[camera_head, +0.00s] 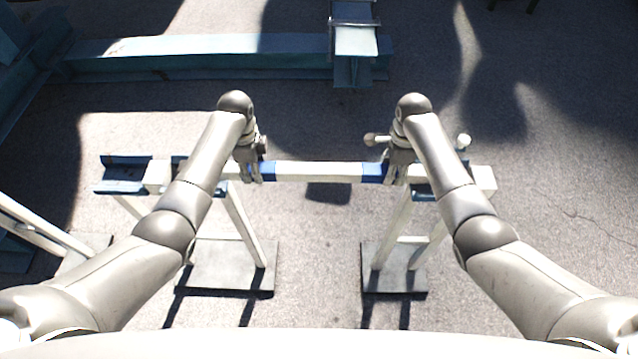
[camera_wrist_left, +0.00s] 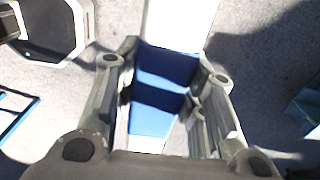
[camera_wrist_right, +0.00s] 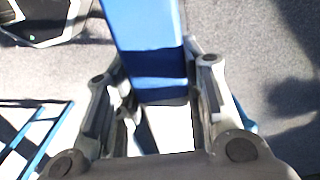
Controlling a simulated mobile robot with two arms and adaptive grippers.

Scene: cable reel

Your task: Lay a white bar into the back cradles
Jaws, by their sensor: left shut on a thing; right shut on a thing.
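A long white bar (camera_head: 320,171) with blue bands lies level across the head view, spanning two stands. My left gripper (camera_head: 250,172) is shut on it near the left blue band, which shows between its fingers in the left wrist view (camera_wrist_left: 165,85). My right gripper (camera_head: 396,174) is shut on it by the right blue band, also seen in the right wrist view (camera_wrist_right: 148,40). A blue cradle (camera_head: 122,180) tops the left stand; another blue cradle (camera_head: 424,194) shows under the bar on the right stand. My arms partly hide both stands. I cannot tell whether the bar touches the cradles.
The left stand's foot plate (camera_head: 230,265) and the right stand's foot plate (camera_head: 393,282) rest on grey ground. A long blue-green beam (camera_head: 220,57) lies beyond, with a beam end (camera_head: 355,42) projecting from it. The ground between the stands is clear.

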